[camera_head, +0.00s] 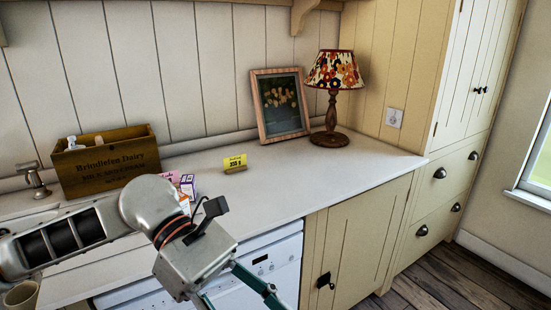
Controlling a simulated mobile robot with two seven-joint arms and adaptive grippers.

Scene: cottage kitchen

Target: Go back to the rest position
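My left arm comes in from the left, over the counter's front edge. Its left gripper (238,297) points down in front of the white dishwasher front, at the bottom of the picture. Its teal finger links spread apart and nothing shows between them; the fingertips are cut off by the lower edge. The gripper is clear of the objects on the counter. My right arm and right gripper are not in view.
The counter (300,180) holds a wooden crate (105,165), small boxes (187,186) partly behind my arm, a yellow price card (235,163), a framed picture (281,105) and a lamp (333,72). A brass tap (33,178) stands left. Lower cabinets (355,240) stand right of the dishwasher (270,264).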

